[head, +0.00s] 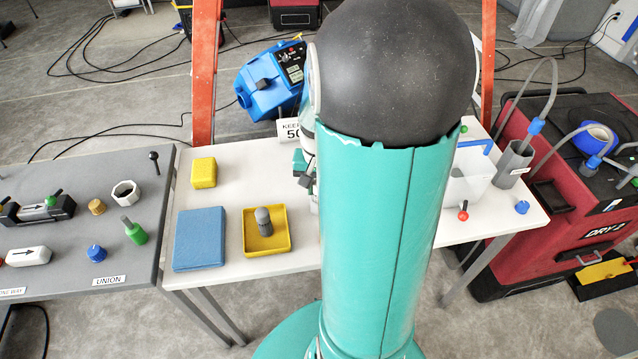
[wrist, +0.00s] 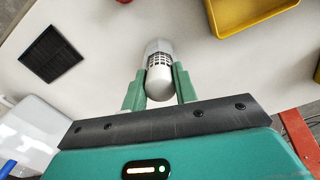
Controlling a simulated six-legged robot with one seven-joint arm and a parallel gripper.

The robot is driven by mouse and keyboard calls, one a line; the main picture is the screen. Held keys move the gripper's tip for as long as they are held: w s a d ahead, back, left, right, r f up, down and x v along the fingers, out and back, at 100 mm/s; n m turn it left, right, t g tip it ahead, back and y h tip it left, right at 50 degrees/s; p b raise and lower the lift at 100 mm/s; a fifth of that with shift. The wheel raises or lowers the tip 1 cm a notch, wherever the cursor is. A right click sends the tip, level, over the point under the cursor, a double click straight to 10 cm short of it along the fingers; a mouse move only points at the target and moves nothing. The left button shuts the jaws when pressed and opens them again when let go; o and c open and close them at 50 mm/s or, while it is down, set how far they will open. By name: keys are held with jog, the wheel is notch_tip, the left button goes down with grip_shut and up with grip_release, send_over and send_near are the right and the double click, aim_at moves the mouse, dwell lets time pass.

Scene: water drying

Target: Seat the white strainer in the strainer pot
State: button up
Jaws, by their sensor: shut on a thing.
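The white strainer (wrist: 159,80) is a rounded capsule with a band of dark slots. In the wrist view it lies between the two green fingers of my gripper (wrist: 160,87), which is shut on it above the white table. In the head view my arm covers most of the gripper (head: 303,170) and I cannot make out the strainer. A pale open box (head: 466,188) with a red knob and a grey angular cup (head: 513,163) stand at the table's right. I cannot tell for sure which vessel is the strainer pot.
A yellow tray (head: 284,247) holds an upright grey cylinder (head: 264,222). A blue pad (head: 200,240) and yellow block (head: 203,173) are on the left of the table. A black grate (wrist: 50,54) lies flat. A red machine (head: 570,240) with hoses flanks the right.

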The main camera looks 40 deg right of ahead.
jog(key=shift+f, duration=0.75)
jog(key=o, duration=1.1)
jog(key=shift+o, duration=0.2)
notch_tip(320, 180, up, 14)
jog(key=shift+f, duration=0.1)
jog(key=s+a+r+n+t, duration=0.1)
jog(key=a+r+n+t, duration=0.1)
jog(key=a, duration=0.5)
jog(key=s+a+r+n+t, duration=0.1)
jog(key=s+a+r+n, duration=0.1)
jog(key=a, duration=0.6)
jog(key=s+a+r+n+t, duration=0.1)
jog(key=a+r+n+t, duration=0.1)
jog(key=a+n, duration=0.3)
jog(key=a+r, duration=0.1)
jog(key=a, duration=0.1)
jog(key=shift+s+a+r+n+t, duration=0.2)
jog(key=shift+a+r+n+t, duration=0.1)
jog(key=shift+n, duration=0.1)
